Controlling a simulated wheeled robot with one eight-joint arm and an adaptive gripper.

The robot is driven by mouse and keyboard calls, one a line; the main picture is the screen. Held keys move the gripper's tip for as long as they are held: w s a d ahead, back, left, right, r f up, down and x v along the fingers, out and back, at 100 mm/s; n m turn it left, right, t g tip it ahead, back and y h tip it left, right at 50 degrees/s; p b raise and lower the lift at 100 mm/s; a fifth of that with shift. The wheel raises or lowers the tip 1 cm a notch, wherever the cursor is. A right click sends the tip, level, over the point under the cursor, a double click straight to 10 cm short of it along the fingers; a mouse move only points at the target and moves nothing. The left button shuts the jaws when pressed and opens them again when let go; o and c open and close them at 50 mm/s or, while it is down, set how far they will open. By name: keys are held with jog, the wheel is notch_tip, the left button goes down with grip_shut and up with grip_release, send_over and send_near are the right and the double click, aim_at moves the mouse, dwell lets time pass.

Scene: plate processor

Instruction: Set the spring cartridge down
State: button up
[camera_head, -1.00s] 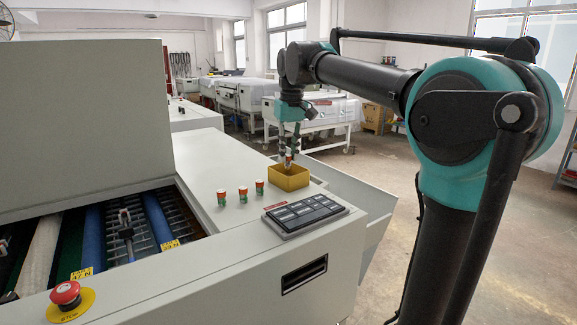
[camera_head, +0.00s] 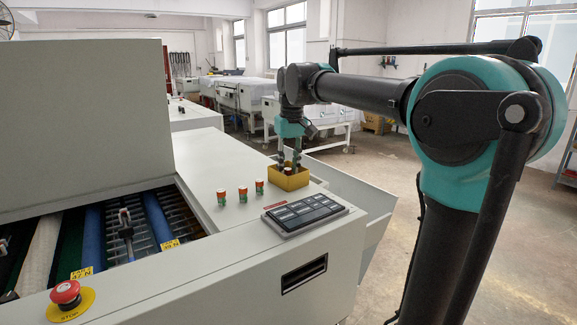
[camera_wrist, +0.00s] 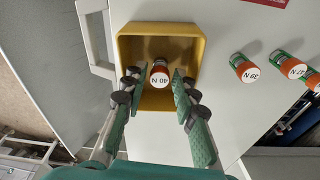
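A gap shows between the cartridge and each finger. The gripper (camera_head: 289,167) also shows over the box in the head view.
Several similar cartridges (camera_head: 240,194) stand in a row on the machine top, left of the box. A control keypad (camera_head: 305,213) lies in front of the box. The machine's edge is close on the box's right. An emergency stop button (camera_head: 66,292) is front left.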

notch_tip(320, 180, up, 12)
jog(key=s, duration=0.1)
jog(key=shift+s+d, duration=0.15)
jog(key=shift+d, duration=0.2)
jog(key=shift+r, duration=0.1)
dwell(1.6)
